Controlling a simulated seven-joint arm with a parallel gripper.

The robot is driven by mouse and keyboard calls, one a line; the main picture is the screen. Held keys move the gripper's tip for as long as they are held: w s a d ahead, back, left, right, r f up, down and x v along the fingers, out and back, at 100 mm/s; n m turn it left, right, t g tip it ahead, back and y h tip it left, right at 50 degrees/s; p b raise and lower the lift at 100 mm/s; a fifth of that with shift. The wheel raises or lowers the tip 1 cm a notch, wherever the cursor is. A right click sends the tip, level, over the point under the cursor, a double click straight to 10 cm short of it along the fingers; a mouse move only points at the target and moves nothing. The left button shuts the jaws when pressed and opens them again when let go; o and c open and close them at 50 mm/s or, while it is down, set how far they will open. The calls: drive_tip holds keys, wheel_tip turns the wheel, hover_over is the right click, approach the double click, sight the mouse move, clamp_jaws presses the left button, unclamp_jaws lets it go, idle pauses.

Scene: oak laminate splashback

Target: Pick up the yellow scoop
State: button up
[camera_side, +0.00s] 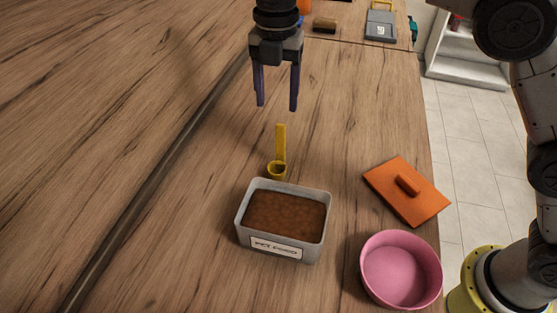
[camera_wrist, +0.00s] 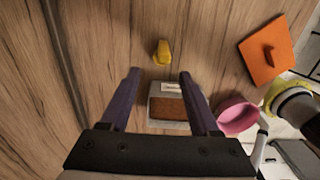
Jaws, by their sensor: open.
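The yellow scoop (camera_side: 281,144) is on the wooden counter just behind the food box in the side view. Its round cup is nearest the box and its flat handle points up the picture. In the wrist view the scoop (camera_wrist: 162,52) appears small, just beyond the fingertips. My gripper (camera_side: 277,107) is open and empty, with its two dark fingers pointing down. It hangs above the scoop in the side view, apart from it. In the wrist view my gripper (camera_wrist: 159,73) has its fingers spread either side of the scoop's line.
A grey box (camera_side: 240,224) of brown food, with a white label, stands close to the scoop. A pink bowl (camera_side: 402,272) and an orange lid (camera_side: 400,203) with a handle are to the right. A dark seam runs along the left. The counter left of the scoop is clear.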

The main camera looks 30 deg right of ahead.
hover_over(280, 144)
drive_tip(key=f, duration=0.6)
drive_tip(key=shift+w+a+f, duration=0.1)
drive_tip(key=shift+w+f, duration=0.25)
drive_tip(key=shift+f, duration=0.05)
drive_tip(key=shift+s+d+f, duration=0.1)
drive_tip(key=shift+d+f, duration=0.05)
drive_tip(key=shift+f, duration=1.3)
drive_tip(key=shift+s+d+f, duration=0.1)
drive_tip(key=shift+d+f, duration=0.05)
drive_tip(key=shift+f, duration=1.25)
drive_tip(key=shift+w, duration=0.1)
clamp_jaws()
